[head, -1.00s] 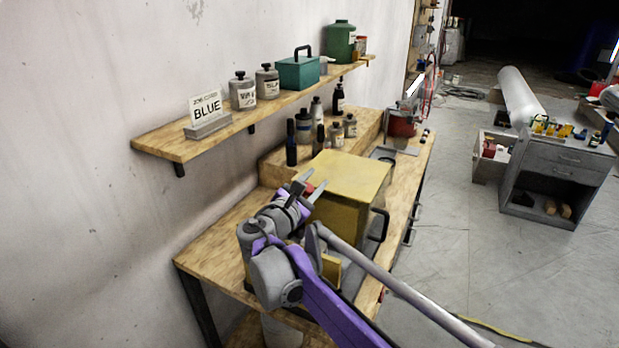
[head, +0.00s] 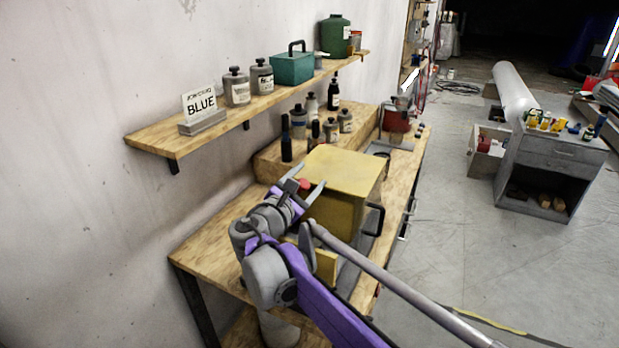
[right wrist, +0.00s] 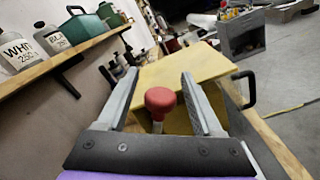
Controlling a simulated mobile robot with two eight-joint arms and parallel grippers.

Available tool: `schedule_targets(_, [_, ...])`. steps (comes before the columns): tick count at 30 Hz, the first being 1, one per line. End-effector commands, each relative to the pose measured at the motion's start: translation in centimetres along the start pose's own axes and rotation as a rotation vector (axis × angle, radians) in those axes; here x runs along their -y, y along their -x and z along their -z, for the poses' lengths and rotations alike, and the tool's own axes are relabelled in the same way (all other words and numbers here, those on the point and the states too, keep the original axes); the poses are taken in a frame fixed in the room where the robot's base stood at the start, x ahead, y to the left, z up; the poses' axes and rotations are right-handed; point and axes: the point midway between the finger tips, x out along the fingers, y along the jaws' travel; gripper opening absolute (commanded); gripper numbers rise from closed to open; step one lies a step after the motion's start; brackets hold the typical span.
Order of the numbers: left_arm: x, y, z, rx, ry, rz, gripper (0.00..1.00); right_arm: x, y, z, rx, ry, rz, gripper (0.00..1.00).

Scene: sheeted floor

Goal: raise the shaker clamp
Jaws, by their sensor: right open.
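A yellow box-shaped machine (head: 345,173), which I take to be the shaker, stands on the wooden bench with a black handle on its right side. A red round knob (head: 304,184) shows at its near side. In the right wrist view the red knob (right wrist: 160,98) sits on a thin stem between the two fingers, apart from both. It looks like the clamp's handle. My right gripper (head: 309,179) is open around the knob; in the wrist view its fingers (right wrist: 160,85) are spread wide. My arm hides the machine's lower near part. My left gripper is not in view.
A wall shelf (head: 160,144) with a "BLUE" sign, tins and a green box runs above the bench at left. Several bottles stand on a raised wooden step (head: 268,166) behind the machine. A grey cabinet (head: 552,165) stands at right, with open floor before it.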

Motion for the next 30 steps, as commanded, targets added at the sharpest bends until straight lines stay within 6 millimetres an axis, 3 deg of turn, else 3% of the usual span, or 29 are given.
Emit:
schedule_targets(9, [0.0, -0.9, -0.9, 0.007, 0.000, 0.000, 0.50, 0.0, 6.4, 0.2, -0.004, 0.000, -0.004, 0.68])
schedule_targets(15, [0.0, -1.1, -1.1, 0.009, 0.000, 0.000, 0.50, 0.0, 9.2, 0.1, -0.002, 0.000, -0.001, 0.68])
schedule_targets(26, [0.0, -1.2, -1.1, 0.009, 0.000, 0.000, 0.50, 0.0, 10.0, 0.0, -0.001, 0.000, 0.000, 0.68])
schedule_targets(27, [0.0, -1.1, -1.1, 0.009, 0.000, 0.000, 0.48, 0.0, 10.0, 0.0, -0.001, 0.000, 0.000, 0.68])
schedule_targets(30, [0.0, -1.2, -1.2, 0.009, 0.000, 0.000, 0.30, 0.0, 10.0, 0.0, -0.001, 0.000, -0.001, 0.68])
